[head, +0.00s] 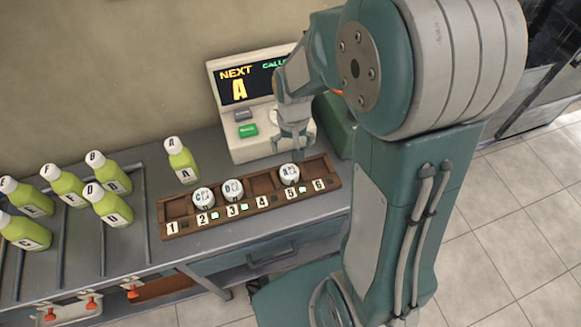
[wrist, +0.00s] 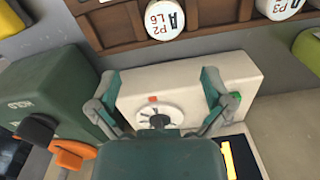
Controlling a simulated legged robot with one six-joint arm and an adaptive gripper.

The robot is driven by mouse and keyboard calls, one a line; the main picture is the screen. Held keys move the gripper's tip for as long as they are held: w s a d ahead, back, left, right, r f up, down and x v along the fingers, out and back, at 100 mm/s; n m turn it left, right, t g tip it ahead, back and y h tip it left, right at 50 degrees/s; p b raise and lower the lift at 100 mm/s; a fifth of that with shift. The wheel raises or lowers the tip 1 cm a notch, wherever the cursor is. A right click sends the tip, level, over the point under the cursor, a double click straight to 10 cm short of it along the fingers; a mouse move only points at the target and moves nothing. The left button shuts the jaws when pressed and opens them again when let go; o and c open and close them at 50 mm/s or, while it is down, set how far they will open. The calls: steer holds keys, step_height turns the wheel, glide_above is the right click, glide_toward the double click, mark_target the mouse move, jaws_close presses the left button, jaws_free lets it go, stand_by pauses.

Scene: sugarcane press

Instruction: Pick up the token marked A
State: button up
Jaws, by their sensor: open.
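The white round token marked A (head: 289,173) sits in the wooden rack (head: 262,204) in the compartment above label 5. In the wrist view this token (wrist: 165,20) shows near the top, with A, P2 and L6 on its face. Tokens marked C (head: 203,197) and D (head: 232,189) sit above labels 2 and 3. My gripper (head: 291,146) is over the pale console's front, just behind the A token and apart from it. In the wrist view my gripper (wrist: 161,77) has its fingers spread wide with nothing between them.
The pale console (head: 242,143) with a screen showing an orange A (head: 239,90) stands behind the rack. A green bottle marked A (head: 182,162) stands left of it. Several more green bottles (head: 110,205) stand at the left. A dark green machine (wrist: 55,105) is beside the console.

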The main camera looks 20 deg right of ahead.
mark_target(289, 170)
steer(key=f, duration=0.2)
steer(key=a+f, duration=0.1)
steer(key=f, duration=0.2)
steer(key=shift+s+a, duration=0.1)
steer(key=f, duration=0.5)
steer(key=shift+d+f, duration=0.1)
steer(key=shift+d, duration=0.15)
steer(key=shift+a, duration=0.2)
steer(key=c, duration=0.3)
steer(key=shift+d, duration=0.1)
steer(key=c, duration=0.7)
